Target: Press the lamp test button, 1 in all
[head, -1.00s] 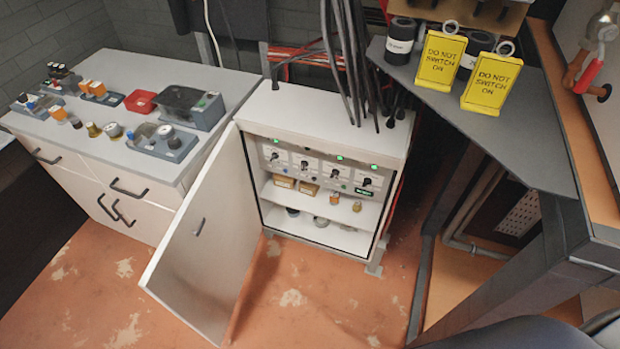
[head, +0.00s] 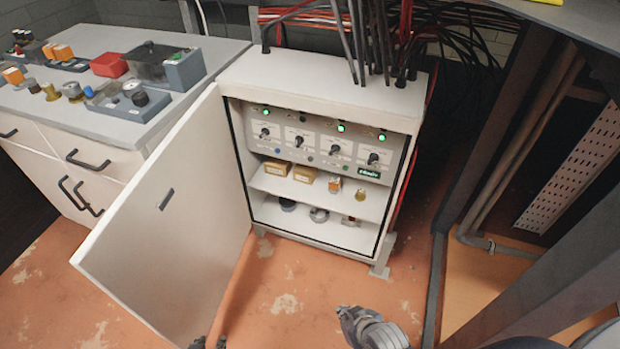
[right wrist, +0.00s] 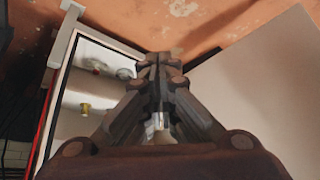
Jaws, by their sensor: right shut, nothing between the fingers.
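The open cabinet (head: 320,90) has a control panel (head: 312,146) with several black rotary switches and lit green lamps. Small blue and green buttons sit low on the panel; I cannot read which is the lamp test button. My right gripper (head: 350,314) is low in front of the cabinet, well apart from the panel. In the right wrist view its fingers (right wrist: 160,62) are shut and empty, with the cabinet interior beside them. A small dark part at the bottom edge of the head view may be my left gripper (head: 208,342); its jaws are not readable.
The cabinet door (head: 165,225) stands wide open on the left. Shelves below the panel hold small boxes (head: 290,172) and padlocks. A grey-topped bench (head: 200,88) with devices is at left. Black cables (head: 362,40) rise from the cabinet top. Floor in front is clear.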

